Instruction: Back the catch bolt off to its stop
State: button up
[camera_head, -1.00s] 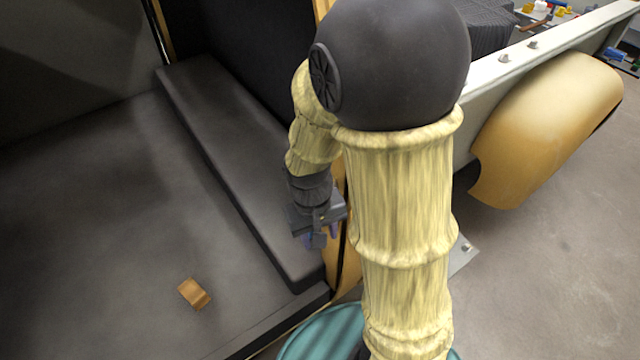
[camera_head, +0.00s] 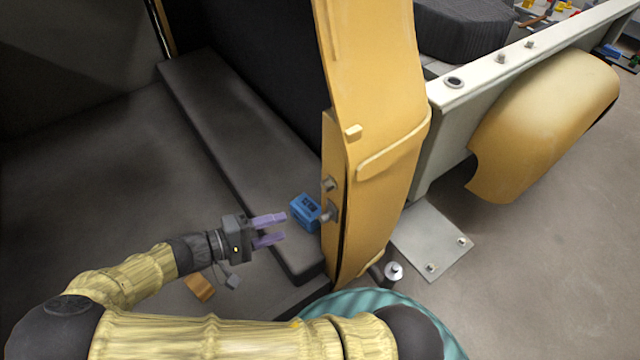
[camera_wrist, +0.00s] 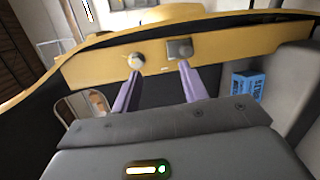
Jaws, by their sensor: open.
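My gripper (camera_head: 284,227) is open and empty. Its two purple fingers point right toward the edge of the yellow door pillar (camera_head: 375,110), with a gap between. The pillar edge carries two metal fittings, an upper one (camera_head: 329,184) and a lower one (camera_head: 330,213) with a short stub. In the wrist view, a round-headed fitting (camera_wrist: 137,61) lies beyond the left fingertip and a squarish plate (camera_wrist: 180,48) beyond the right one. I cannot tell for sure which is the catch bolt. Neither is between the fingers (camera_wrist: 160,70).
A blue box (camera_head: 304,212) sits beside the pillar, close to the fingertips; it also shows at right in the wrist view (camera_wrist: 247,88). A dark ledge (camera_head: 230,135) runs behind. A brown block (camera_head: 200,287) lies on the floor below my arm.

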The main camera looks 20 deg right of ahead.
aim_at(323, 187)
jog(key=a+r+t, duration=0.1)
jog(key=a+r+t+h, duration=0.1)
jog(key=a+t, duration=0.1)
jog(key=a, duration=0.1)
jog(key=shift+a+r+h, duration=0.1)
jog(key=shift+r+h, duration=0.2)
jog(key=shift+r, duration=0.1)
jog(key=p+x, duration=0.6)
jog(key=x, duration=1.1)
jog(key=shift+w, duration=0.1)
grip_shut()
